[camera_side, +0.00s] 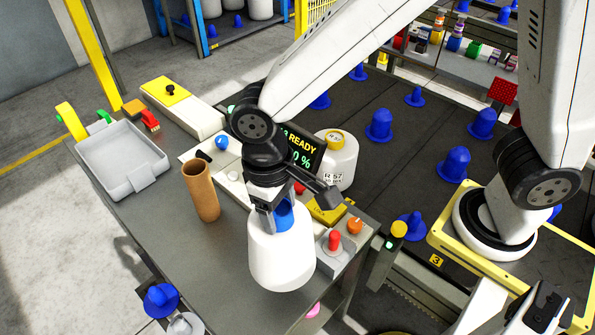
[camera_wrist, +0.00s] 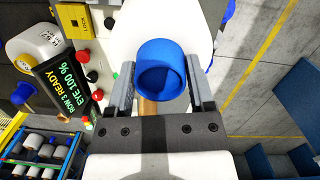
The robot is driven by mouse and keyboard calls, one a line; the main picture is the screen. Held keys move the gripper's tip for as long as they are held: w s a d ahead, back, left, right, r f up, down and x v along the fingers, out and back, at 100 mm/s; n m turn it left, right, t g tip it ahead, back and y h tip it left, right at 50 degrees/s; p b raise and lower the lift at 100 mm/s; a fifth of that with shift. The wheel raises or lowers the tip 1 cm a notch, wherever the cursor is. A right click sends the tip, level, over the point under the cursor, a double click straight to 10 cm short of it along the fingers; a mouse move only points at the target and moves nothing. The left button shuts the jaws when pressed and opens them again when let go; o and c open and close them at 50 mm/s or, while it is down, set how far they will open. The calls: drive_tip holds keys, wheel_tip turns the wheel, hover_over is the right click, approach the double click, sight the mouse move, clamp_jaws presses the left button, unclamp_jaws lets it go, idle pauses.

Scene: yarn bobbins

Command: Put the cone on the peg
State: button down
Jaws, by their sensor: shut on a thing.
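The cone (camera_side: 280,260) is a large white yarn bobbin with a blue core at its top. It hangs roughly upright under my gripper (camera_side: 274,212), in front of the grey bench. In the wrist view the fingers of my gripper (camera_wrist: 158,88) flank the blue core of the cone (camera_wrist: 160,75), shut on it. Several blue pegs (camera_side: 380,125) with wide round bases stand on the dark panel behind, apart from the cone. Another blue peg (camera_side: 161,300) is at the lower left. Which peg is meant cannot be told. The cone's underside is hidden.
A brown tube (camera_side: 201,191) stands on the bench (camera_side: 205,265), left of the cone. A grey tray (camera_side: 121,160) is farther left. A white bobbin (camera_side: 337,160) and a display (camera_side: 300,150) are behind. A red-knobbed control box (camera_side: 334,250) is close at the right.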

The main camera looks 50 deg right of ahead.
drive_tip(key=shift+f, duration=1.5)
drive_tip(key=shift+f, duration=0.55)
wheel_tip(320, 180, down, 9)
idle(1.4)
drive_tip(key=shift+f, duration=0.35)
idle(0.6)
unclamp_jaws()
